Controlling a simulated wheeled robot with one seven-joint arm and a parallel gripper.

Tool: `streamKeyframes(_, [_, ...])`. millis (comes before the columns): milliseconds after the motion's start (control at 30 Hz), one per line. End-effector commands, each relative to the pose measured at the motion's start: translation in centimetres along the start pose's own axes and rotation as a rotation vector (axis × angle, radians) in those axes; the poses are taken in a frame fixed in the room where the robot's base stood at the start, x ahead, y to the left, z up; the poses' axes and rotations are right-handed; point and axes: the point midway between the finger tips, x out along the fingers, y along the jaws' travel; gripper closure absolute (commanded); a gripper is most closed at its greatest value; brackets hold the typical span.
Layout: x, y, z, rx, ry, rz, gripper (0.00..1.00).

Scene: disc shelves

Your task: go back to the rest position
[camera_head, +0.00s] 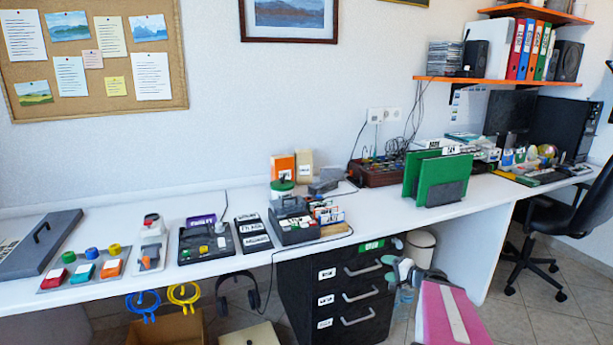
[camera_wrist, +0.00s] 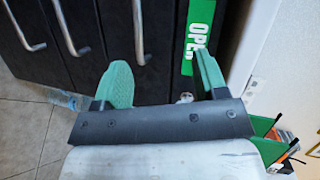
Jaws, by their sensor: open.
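My gripper (camera_wrist: 163,62) shows in the wrist view with its two green fingers wide apart. Nothing is between them. In the head view my gripper (camera_head: 401,268) is low, in front of the desk and just right of the dark drawer cabinet (camera_head: 334,272). In the wrist view the cabinet's dark front (camera_wrist: 100,40) with its metal handles lies beyond the fingers. A green label reading "OPEN" (camera_wrist: 198,30) is behind the right finger.
The white desk (camera_head: 375,215) runs across the view above my gripper. A white bin (camera_head: 420,247) stands behind my gripper. A green file holder (camera_head: 437,180) stands on the desk. Headphones (camera_head: 238,290) hang under the desk's front. An office chair (camera_head: 560,225) is at the right.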

Motion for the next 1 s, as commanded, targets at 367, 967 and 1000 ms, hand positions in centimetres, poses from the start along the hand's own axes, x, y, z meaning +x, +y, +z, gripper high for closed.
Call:
streamKeyframes(367, [4.2,2.0,11.1,-0.262,-0.436,0.48,0.34])
streamKeyframes(967, [2.4,2.9,15.3,-0.666,-0.639,1.147,0.34])
streamKeyframes(1000, [2.4,2.8,15.3,-0.671,-0.638,1.156,0.34])
